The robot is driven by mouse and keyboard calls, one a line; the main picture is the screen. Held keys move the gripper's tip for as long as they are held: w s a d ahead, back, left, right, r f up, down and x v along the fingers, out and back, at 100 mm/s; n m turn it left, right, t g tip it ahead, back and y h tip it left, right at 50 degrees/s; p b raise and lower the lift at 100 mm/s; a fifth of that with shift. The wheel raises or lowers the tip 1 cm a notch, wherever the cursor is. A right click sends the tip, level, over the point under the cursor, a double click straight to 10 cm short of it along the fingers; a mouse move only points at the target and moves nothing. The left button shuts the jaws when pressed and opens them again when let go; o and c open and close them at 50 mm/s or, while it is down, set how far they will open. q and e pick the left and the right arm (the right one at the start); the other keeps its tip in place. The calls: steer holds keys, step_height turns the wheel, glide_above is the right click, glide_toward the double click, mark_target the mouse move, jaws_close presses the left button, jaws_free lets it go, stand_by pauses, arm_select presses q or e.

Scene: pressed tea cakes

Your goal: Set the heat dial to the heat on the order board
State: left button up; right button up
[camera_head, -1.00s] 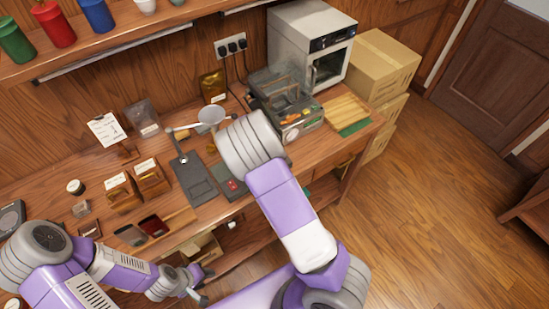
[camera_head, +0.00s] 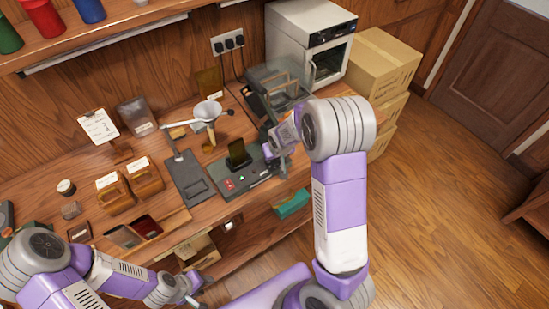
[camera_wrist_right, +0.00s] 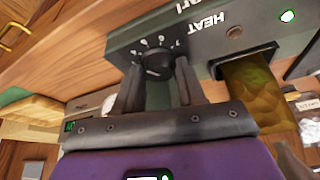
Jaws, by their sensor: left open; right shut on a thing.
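The heat dial (camera_wrist_right: 157,62) is a black knob with white marks around it, beside the word HEAT on a dark grey-green machine (camera_wrist_right: 222,42). My right gripper (camera_wrist_right: 160,80) has a finger on each side of the dial and is shut on it. In the head view the machine (camera_head: 224,173) stands on the counter with my right gripper (camera_head: 280,146) at its right end; the dial is hidden there. The order board (camera_head: 98,126), a clipboard with white paper, stands at the back left, its writing too small to read. My left gripper (camera_head: 186,292) is open and empty at the counter's front.
An olive-gold piece (camera_wrist_right: 252,85) stands in the machine's slot. A clear-lidded box (camera_head: 278,88) is behind my right gripper and a white oven (camera_head: 312,38) behind that. A black plate (camera_head: 187,178) and wooden holders (camera_head: 145,178) lie left of the machine.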

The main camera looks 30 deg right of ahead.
steer(key=shift+d+n+y+b, duration=0.1)
steer(key=shift+n+y+b, duration=0.25)
steer(key=shift+n, duration=0.45)
steer(key=o, duration=1)
steer(key=v, duration=0.7)
steer(key=shift+s+r+p, duration=0.15)
steer(key=shift+r+p, duration=0.15)
steer(key=shift+f, duration=0.1)
